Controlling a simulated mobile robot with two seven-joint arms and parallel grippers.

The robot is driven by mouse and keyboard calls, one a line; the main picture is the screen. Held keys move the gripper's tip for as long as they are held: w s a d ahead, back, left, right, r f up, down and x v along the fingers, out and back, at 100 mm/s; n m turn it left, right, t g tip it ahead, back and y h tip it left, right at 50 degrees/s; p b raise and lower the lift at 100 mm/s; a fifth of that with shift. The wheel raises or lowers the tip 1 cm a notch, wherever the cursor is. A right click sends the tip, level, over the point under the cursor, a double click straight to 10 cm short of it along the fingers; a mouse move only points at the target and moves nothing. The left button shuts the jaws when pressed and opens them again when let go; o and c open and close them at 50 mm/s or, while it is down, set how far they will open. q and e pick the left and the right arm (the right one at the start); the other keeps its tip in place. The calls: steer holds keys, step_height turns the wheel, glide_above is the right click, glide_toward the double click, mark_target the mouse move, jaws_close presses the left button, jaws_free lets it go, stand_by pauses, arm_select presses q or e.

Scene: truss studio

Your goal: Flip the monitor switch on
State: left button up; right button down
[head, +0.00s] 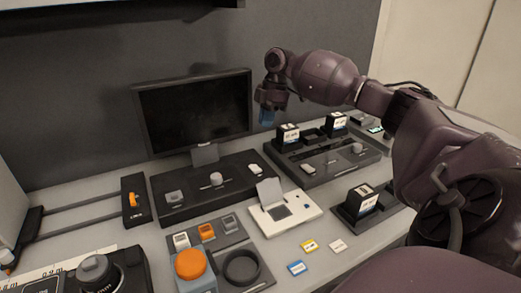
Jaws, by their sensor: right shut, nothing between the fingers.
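The monitor (195,110) stands against the dark wall with its screen dark. In front of it lies a black console (207,203) bearing a grey switch (174,197), a round knob (216,180) and a white switch (255,170). No readable label tells which one is the monitor switch. My right gripper (267,117) hangs above the back of the table, just right of the monitor. Its blue-tipped fingers point down, shut and empty, apart from the switches. My left gripper is out of view.
A black unit with label blocks (288,134) lies to the right. A white device with a raised lid (285,212) is in the middle. An orange button (190,264), dark ring (242,267) and small cards (298,268) are in front. An orange switch (133,200) is left.

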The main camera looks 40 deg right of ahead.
glide_above(257, 170)
steer(key=f, duration=1.1)
steer(key=shift+d+f+b, duration=0.25)
steer(key=shift+d+b, duration=0.15)
steer(key=shift+s+f, duration=0.15)
steer(key=shift+f, duration=0.8)
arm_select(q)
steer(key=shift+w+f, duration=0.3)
